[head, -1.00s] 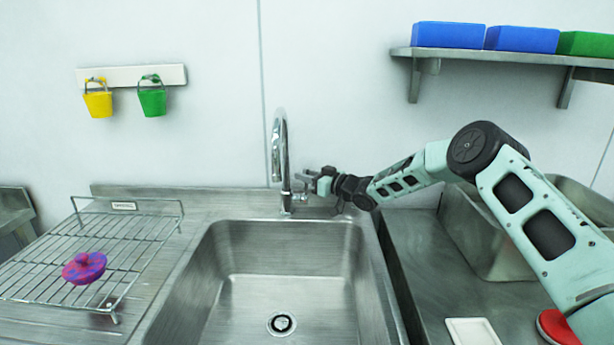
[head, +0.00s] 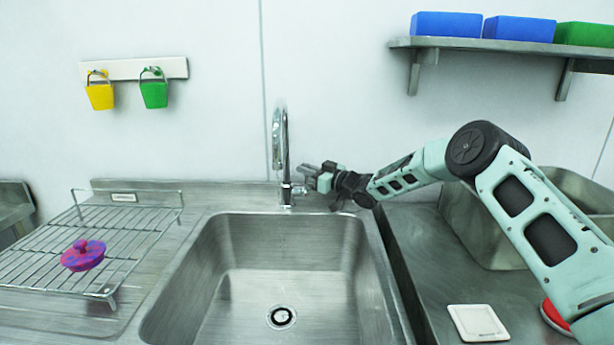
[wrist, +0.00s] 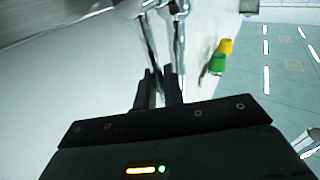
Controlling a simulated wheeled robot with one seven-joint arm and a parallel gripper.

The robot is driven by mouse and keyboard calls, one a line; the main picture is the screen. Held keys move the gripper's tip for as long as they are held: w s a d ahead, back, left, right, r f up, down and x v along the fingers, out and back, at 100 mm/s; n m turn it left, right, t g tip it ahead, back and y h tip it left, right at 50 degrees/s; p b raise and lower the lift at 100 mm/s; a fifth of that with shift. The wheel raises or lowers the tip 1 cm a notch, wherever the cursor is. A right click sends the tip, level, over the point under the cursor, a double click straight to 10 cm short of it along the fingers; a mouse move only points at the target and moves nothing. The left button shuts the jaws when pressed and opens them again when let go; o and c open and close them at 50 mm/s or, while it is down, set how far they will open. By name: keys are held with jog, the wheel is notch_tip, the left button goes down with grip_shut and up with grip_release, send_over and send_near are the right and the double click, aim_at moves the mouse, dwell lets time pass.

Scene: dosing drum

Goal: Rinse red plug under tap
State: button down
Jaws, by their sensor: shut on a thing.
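A round pink-red plug with purple-blue patches and a knob on top (head: 83,255) lies on the wire rack (head: 150,235), left of the sink. The chrome tap (head: 279,140) stands behind the sink, with its small lever at the right of its base (head: 299,190). My gripper (head: 309,172) is at the tap's right side, by this lever. In the wrist view, its dark fingers (wrist: 159,92) are close together on a slim chrome part, which looks like the tap lever. Whether water runs from the spout is too faint to tell.
The steel sink (head: 215,300) is empty, with a drain (head: 281,317). A red object (head: 555,315), partly hidden by my arm, and a white tray (head: 478,323) lie at right. Yellow (head: 100,97) and green buckets (head: 154,95) hang on the wall. A shelf (head: 490,44) holds several bins.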

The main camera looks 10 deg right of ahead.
jog(key=c, duration=1.6)
grip_release()
jog(key=b+v, duration=0.3)
jog(key=v, duration=1.4)
jog(key=shift+s+d, duration=0.15)
jog(key=shift+s, duration=0.05)
